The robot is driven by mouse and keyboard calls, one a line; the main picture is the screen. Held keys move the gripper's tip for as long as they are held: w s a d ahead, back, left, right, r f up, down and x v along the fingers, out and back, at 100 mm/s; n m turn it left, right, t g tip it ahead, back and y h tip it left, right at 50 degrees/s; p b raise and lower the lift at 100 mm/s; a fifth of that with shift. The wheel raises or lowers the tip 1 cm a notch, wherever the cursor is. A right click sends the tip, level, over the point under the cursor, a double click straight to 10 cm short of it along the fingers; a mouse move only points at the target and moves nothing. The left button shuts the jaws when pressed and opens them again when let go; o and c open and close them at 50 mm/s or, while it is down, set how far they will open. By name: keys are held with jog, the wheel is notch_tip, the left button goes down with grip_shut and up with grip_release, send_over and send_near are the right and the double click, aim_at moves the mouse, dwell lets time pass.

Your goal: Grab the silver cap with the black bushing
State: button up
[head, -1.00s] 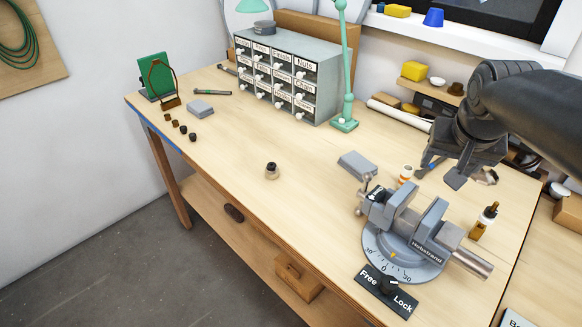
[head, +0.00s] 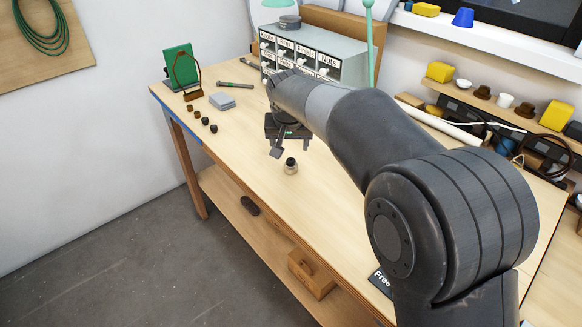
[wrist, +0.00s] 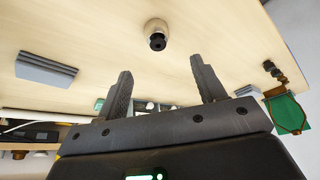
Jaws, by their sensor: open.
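The silver cap with the black bushing (head: 290,167) stands alone on the workbench (head: 262,205), its black bushing on top. It also shows in the wrist view (wrist: 157,32), beyond and between the fingertips. My gripper (head: 290,150) is above the bench just behind the cap in the head view, with its fingers apart. In the wrist view my gripper (wrist: 158,75) is open and empty, and neither finger touches the cap.
A drawer cabinet (head: 315,55) stands at the back of the bench. Several small dark parts (head: 205,121) and a grey block (head: 222,101) lie to the left. The bench around the cap is clear.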

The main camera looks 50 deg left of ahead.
aim_at(291, 160)
jog(key=x, duration=0.9)
jog(key=shift+w+f, duration=0.2)
jog(key=shift+f, duration=0.2)
jog(key=shift+c, duration=0.2)
jog(key=c, duration=1.1)
